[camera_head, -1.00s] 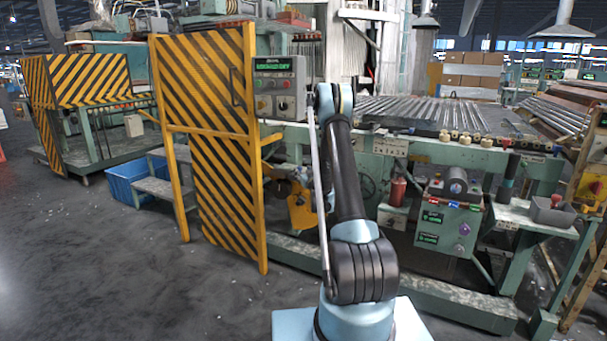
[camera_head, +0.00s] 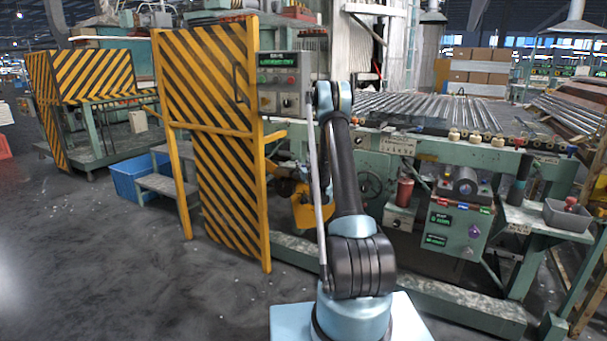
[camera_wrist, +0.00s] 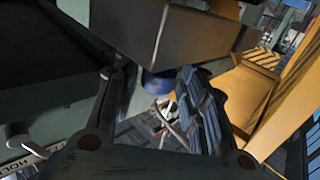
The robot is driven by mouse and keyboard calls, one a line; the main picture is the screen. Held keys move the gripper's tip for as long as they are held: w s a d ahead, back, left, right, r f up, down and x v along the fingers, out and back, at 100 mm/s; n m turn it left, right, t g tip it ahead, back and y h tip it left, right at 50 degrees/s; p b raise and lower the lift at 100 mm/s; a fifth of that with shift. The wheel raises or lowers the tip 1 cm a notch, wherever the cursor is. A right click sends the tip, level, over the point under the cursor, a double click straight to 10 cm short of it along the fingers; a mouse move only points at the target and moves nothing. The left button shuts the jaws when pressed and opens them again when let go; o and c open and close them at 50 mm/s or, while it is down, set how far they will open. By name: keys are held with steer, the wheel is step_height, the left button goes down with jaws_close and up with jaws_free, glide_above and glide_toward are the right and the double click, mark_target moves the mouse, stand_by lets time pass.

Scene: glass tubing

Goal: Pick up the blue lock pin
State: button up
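I cannot make out a blue lock pin for certain. In the head view a small blue piece (camera_head: 458,208) sits between a red and a green one on the green control box (camera_head: 448,230), right of my arm. It is too small to tell what it is. In the wrist view my gripper (camera_wrist: 152,78) is open, its two fingers apart with nothing held between them. A blue rounded thing (camera_wrist: 157,83) shows beyond the fingertips, partly hidden by a grey box-like part above. I cannot tell what it is. In the head view my gripper is hidden behind my arm.
A yellow-and-black striped gate (camera_head: 212,130) stands left of my arm, with a grey button panel (camera_head: 284,82) beside it. The green machine frame (camera_head: 480,152) spans the right. A grey bin (camera_head: 566,216) sits on a side shelf. Open floor (camera_head: 90,250) lies at the left.

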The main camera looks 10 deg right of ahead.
steer(key=shift+d, duration=0.2)
jaws_close()
steer(key=shift+r, duration=5)
